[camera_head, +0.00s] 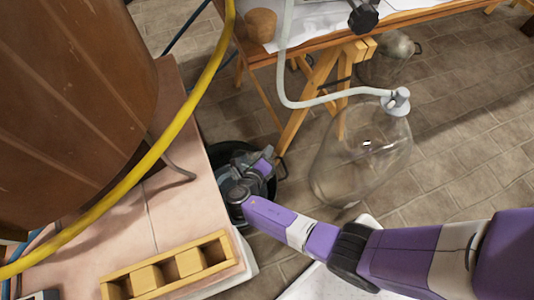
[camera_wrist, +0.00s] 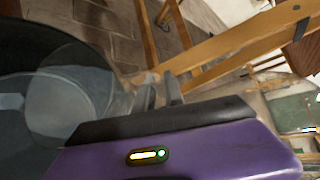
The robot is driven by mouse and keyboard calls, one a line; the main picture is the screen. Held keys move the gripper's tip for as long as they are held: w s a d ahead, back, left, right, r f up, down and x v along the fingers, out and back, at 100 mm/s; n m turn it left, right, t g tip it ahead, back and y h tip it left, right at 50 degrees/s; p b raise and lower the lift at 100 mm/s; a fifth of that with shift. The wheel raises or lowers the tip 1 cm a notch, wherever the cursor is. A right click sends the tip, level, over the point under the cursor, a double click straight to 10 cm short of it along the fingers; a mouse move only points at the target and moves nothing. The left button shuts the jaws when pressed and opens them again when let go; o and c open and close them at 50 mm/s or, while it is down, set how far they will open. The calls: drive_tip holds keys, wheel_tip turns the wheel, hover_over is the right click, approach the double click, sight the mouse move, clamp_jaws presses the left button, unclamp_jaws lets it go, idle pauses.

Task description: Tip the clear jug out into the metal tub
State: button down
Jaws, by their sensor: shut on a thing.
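The metal tub (camera_head: 226,149) is dark and round and stands on the floor beside the pale platform. Its inside fills the left of the wrist view (camera_wrist: 35,38). My gripper (camera_wrist: 162,92) is shut on the clear jug (camera_wrist: 72,92), which is see-through and hangs over the tub. In the head view my gripper (camera_head: 258,172) is above the tub and my wrist hides most of the jug. The jug looks tilted, but I cannot tell how far. I cannot see whether any liquid is in it or flowing out.
A large clear glass vessel (camera_head: 350,165) with a pale hose (camera_head: 325,99) stands right of the tub. A wooden trestle table (camera_head: 390,32) is behind. A big brown barrel (camera_head: 70,110), a yellow hose (camera_head: 175,150) and a wooden frame (camera_head: 170,270) are at left.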

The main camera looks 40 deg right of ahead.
drive_tip(key=shift+w+r, duration=0.1)
drive_tip(key=shift+r, duration=0.2)
